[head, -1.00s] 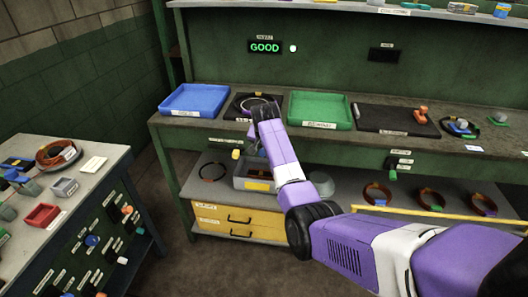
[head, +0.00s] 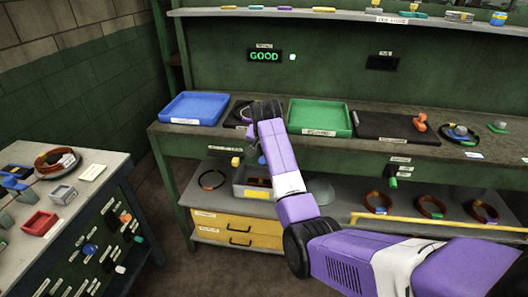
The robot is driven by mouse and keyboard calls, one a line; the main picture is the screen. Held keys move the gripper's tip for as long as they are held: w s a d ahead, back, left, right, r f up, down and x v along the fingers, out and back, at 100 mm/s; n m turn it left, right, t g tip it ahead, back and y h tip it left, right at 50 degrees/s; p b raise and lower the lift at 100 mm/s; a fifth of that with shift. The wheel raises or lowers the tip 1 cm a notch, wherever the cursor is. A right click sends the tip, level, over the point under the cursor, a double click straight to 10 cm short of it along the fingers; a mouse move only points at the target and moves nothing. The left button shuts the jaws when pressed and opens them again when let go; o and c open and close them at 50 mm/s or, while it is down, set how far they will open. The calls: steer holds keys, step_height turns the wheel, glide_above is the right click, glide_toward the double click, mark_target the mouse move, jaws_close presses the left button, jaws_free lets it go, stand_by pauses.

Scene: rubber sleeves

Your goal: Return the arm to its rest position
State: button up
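My purple and white arm reaches from the lower right across to the workbench (head: 430,151). Its far end is at the bench's front edge, between the blue tray (head: 194,108) and the green tray (head: 320,117).
A lit sign (head: 264,56) on the back panel reads GOOD. A black mat (head: 385,128) with an orange-handled stamp (head: 420,122) lies right of the green tray. A grey bin (head: 250,190) and brown rings (head: 377,201) sit on the lower shelf. A side table (head: 40,241) stands left.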

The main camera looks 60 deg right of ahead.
stand_by(0.4)
steer(key=w+d+r+n+t+h, duration=0.2)
steer(key=w+r+n+t+h, duration=0.1)
steer(key=w+r+t, duration=0.3)
steer(key=s+a+f+n+t, duration=0.1)
steer(key=s+a+n+t, duration=0.3)
steer(key=a, duration=0.7)
steer(key=s+a+f+n+t, duration=0.2)
steer(key=s+a, duration=0.4)
steer(key=a, duration=0.5)
steer(key=s+a+n+y, duration=0.3)
steer(key=s+a, duration=0.9)
steer(key=s, duration=0.4)
steer(key=s+a+n+y, duration=0.3)
steer(key=s+a+y, duration=0.2)
steer(key=s+a, duration=0.8)
steer(key=s, duration=0.3)
steer(key=shift+r+g, duration=0.3)
